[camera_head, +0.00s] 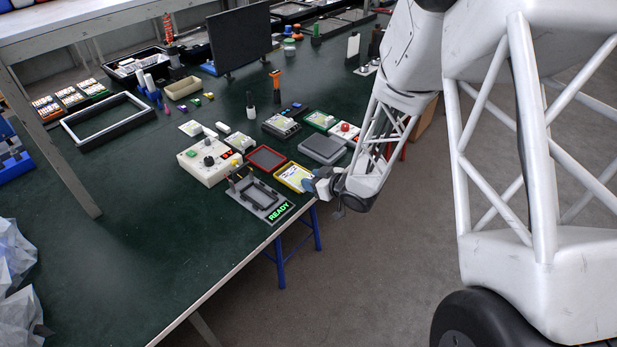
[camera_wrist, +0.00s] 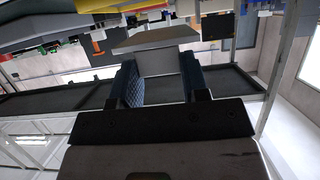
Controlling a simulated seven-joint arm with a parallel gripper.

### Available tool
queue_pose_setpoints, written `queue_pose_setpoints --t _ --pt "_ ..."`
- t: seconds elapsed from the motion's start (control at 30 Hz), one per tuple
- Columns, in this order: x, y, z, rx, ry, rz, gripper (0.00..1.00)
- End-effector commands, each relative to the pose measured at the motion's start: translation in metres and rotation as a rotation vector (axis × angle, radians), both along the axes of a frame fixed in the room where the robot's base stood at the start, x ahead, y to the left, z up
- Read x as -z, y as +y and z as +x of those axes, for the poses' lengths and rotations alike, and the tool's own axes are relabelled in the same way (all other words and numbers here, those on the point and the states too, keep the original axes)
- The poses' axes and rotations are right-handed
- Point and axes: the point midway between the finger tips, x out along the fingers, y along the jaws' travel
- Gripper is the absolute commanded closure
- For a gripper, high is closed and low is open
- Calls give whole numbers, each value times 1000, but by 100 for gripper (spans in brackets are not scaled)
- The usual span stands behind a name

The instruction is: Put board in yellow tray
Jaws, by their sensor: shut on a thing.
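The yellow tray (camera_head: 279,175) is a shallow yellow-rimmed tray near the table's front edge, beside the red-rimmed tray. A pale surface with dark marks shows inside its rim. My gripper (camera_head: 307,185) is at the tray's right-hand side, low by the table edge. In the wrist view its two blue padded fingers (camera_wrist: 160,82) are shut on a flat, pale grey piece, which I take to be the board (camera_wrist: 156,62). A wider grey face of it shows beyond the fingertips. Whether the piece touches the tray cannot be told, as the gripper partly hides that spot.
A dark fixture with a green READY display (camera_head: 279,212) stands just in front of the tray. The red tray (camera_head: 267,157), a white control box (camera_head: 205,161) and a grey block (camera_head: 322,149) are close by.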

Motion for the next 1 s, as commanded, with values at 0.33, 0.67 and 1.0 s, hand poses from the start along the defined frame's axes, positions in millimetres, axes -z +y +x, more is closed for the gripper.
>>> queue_pose_setpoints --t 0.33,0.67,1.0 --pt "5 7 48 0 1 1 82" --pt "5 9 56 1 0 0 82" --pt "18 9 55 -1 2 0 82"
